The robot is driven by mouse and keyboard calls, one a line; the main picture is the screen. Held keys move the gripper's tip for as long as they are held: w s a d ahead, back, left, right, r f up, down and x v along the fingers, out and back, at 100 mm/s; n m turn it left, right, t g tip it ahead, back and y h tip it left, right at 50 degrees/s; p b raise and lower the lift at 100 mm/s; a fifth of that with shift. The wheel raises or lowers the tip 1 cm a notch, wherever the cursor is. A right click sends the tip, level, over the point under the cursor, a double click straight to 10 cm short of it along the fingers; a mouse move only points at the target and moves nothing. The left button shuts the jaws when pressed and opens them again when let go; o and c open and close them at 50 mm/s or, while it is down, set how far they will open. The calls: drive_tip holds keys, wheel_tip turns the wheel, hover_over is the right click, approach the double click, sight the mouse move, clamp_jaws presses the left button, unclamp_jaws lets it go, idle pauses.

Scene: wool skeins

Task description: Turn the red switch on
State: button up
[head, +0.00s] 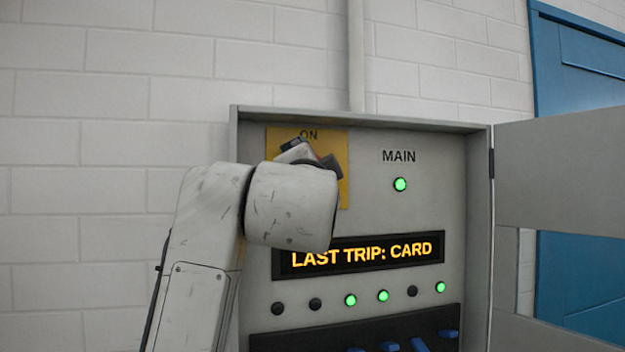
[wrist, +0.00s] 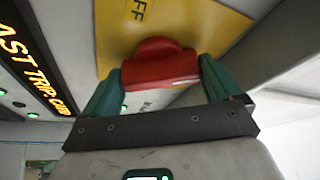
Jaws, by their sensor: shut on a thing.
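The red switch (wrist: 158,68) has a thick red handle on a yellow plate (head: 341,190) marked ON at its top in the head view. In the wrist view its handle sits between the two green fingers of my gripper (wrist: 161,76), which are shut on it. The yellow plate (wrist: 195,25) also shows there, with part of the label OFF near the handle. In the head view my gripper (head: 305,153) and wrist cover the red switch, so its angle cannot be told there.
The grey cabinet (head: 360,118) stands against a white block wall, its door (head: 560,165) swung open to the right. A display (head: 360,254) reads LAST TRIP: CARD. The MAIN lamp (head: 400,184) glows green. Several blue levers (head: 418,345) show at the bottom.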

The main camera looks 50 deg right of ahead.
drive_tip(key=shift+r+m+g+y, duration=0.1)
drive_tip(key=shift+m+g+y, duration=0.35)
drive_tip(key=shift+m, duration=1.1)
drive_tip(key=shift+m+g+y, duration=0.25)
drive_tip(key=shift+m+g, duration=0.3)
drive_tip(key=shift+m, duration=1)
drive_tip(key=shift+p, duration=0.3)
drive_tip(key=o, duration=0.7)
drive_tip(key=shift+o, duration=0.2)
drive_tip(key=b+v, duration=0.2)
drive_tip(key=v, duration=0.8)
drive_tip(key=shift+s+a+b, duration=0.2)
drive_tip(key=shift+a+b, duration=0.1)
drive_tip(key=shift+a, duration=0.05)
drive_tip(key=shift+a, duration=0.1)
